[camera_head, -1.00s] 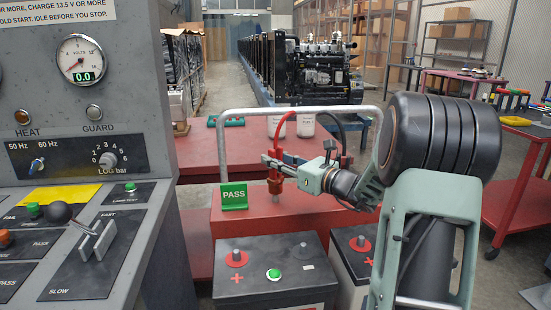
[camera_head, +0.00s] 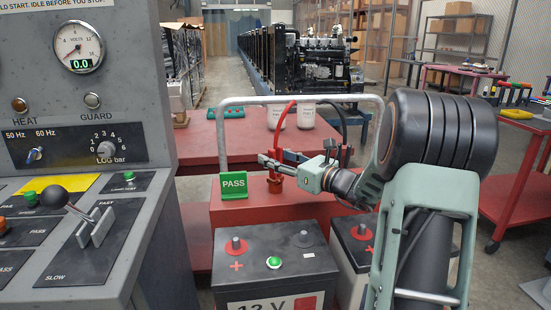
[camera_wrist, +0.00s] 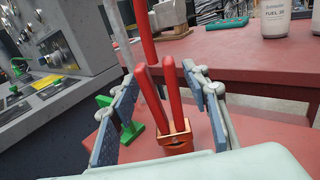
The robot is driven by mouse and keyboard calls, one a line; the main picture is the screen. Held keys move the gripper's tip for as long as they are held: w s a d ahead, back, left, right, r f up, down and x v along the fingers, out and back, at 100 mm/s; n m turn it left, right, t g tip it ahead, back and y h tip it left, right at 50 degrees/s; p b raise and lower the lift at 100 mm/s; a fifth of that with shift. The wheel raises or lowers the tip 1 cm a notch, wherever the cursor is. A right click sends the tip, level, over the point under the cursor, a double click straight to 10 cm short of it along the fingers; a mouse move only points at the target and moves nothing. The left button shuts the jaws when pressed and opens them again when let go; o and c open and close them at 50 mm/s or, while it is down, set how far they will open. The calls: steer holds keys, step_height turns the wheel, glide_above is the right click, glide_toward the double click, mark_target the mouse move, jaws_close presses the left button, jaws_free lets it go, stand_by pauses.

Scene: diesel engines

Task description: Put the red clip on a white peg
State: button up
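The red clip (camera_wrist: 165,105) shows in the wrist view as two red handles rising from an orange-red base. It stands between the fingers of my gripper (camera_wrist: 163,84), with a visible gap on each side. My gripper is open around it, not touching it that I can see. In the head view my gripper (camera_head: 268,163) is over the red box, and the clip (camera_head: 275,184) shows just below its fingers. A red cable rises behind the clip. I cannot make out a clearly white peg; the front battery has grey-topped posts (camera_head: 236,244) (camera_head: 303,239).
A green PASS sign (camera_head: 233,186) stands on the red box (camera_head: 220,216), left of the clip. A grey tube frame (camera_head: 222,140) arches behind. Two black batteries (camera_head: 275,278) (camera_head: 355,262) stand in front. A grey control console (camera_head: 150,215) is at the left.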

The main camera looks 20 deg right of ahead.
steer(key=shift+f, duration=0.1)
steer(key=v, duration=1.2)
steer(key=shift+a, duration=0.15)
stand_by(0.3)
